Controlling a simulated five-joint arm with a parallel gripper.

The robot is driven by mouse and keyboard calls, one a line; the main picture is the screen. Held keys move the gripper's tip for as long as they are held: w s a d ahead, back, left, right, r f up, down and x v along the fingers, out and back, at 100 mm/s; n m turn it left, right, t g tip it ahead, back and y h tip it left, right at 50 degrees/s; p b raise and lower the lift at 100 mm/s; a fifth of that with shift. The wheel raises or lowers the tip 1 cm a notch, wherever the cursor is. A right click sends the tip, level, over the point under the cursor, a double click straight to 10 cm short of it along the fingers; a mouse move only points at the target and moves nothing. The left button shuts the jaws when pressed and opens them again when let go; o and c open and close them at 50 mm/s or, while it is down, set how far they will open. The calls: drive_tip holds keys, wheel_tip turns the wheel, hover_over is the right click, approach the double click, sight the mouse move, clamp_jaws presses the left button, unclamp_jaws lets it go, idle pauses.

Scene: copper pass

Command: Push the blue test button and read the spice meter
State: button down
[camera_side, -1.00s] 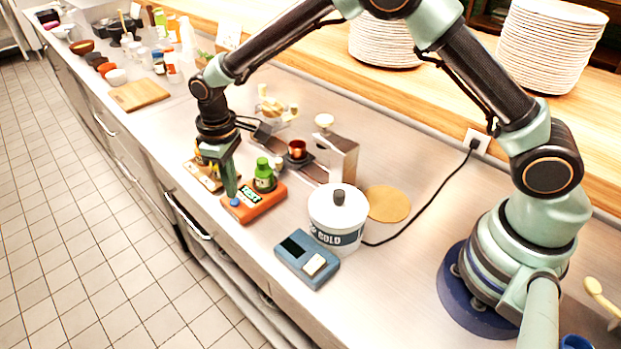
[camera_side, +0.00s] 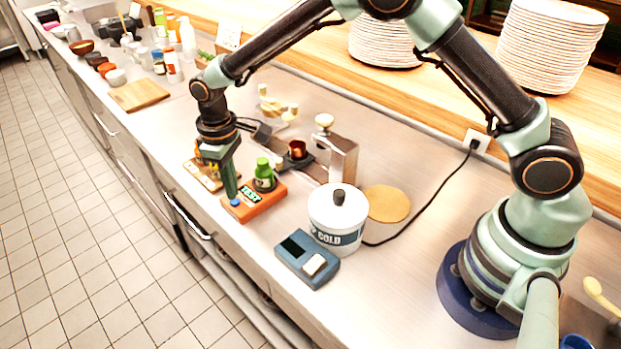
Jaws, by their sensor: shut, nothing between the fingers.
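The spice meter is an orange box (camera_side: 262,206) near the front of the steel counter. It has a small lit green display (camera_side: 249,195) whose text is too small to read. A blue button (camera_side: 235,202) sits at its front left corner.
A white pot labelled COLD (camera_side: 336,218) and a blue device with a dark screen (camera_side: 307,259) stand to the right. A copper cup (camera_side: 297,149) sits behind the meter. A wooden board (camera_side: 139,95) lies far left. The counter's front edge is close to the meter.

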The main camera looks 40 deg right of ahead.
drive_tip(key=shift+f, duration=0.15)
drive_tip(key=shift+f, duration=0.8)
drive_tip(key=shift+r, duration=1.05)
drive_tip(key=shift+r, duration=0.1)
drive_tip(key=shift+r, duration=2.4)
